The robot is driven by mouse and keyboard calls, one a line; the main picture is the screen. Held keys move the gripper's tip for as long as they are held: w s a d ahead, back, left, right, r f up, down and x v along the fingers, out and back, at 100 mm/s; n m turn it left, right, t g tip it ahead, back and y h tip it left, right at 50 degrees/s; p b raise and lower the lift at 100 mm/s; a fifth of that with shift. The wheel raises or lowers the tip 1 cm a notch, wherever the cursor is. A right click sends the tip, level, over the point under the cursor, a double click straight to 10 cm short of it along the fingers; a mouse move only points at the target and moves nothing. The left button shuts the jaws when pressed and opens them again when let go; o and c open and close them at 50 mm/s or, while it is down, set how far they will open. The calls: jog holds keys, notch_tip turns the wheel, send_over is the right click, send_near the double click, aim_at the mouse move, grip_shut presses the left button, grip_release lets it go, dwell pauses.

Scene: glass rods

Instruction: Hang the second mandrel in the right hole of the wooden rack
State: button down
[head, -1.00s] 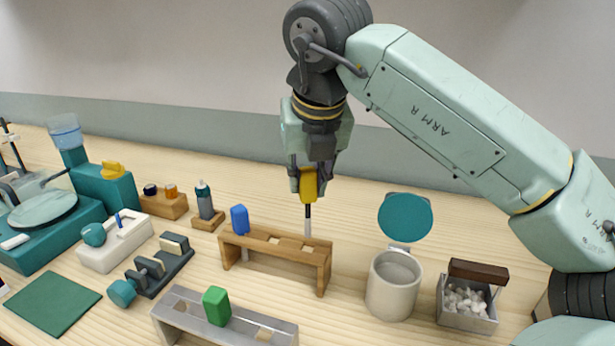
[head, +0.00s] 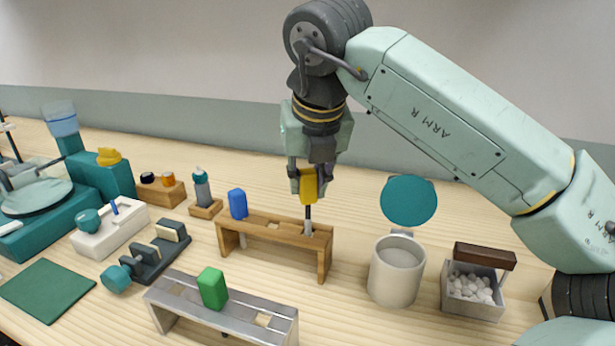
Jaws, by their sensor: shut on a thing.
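My gripper (head: 308,190) is shut on a mandrel with a yellow handle (head: 309,184). The mandrel hangs upright, with a dark shaft and a pale grey lower end (head: 308,227). The lower end is at the right part of the wooden rack (head: 275,231), at about the height of its top board. I cannot tell how far it is in the right hole. A blue-handled mandrel (head: 238,203) stands in the left part of the wooden rack.
A metal rack (head: 180,297) with a green-handled mandrel (head: 212,288) stands in front. To the right are a beige pot (head: 396,270) with a teal lid (head: 409,202) and a box of white pieces (head: 472,287). A small bottle (head: 201,188) stands behind left.

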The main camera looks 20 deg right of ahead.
aim_at(307, 205)
jog(key=shift+f+b, duration=1.9)
jog(key=shift+f, duration=0.4)
jog(key=shift+s+a+f+b, duration=0.15)
jog(key=shift+f+b, duration=0.25)
jog(key=shift+b, duration=0.05)
jog(key=shift+s+a+f+b, duration=0.1)
jog(key=shift+f+b, duration=0.25)
jog(key=shift+b, duration=0.05)
jog(key=shift+f, duration=0.1)
jog(key=c, duration=1.3)
grip_release()
jog(key=shift+v, duration=4.75)
jog(key=shift+w+a, duration=0.1)
jog(key=shift+w, duration=0.1)
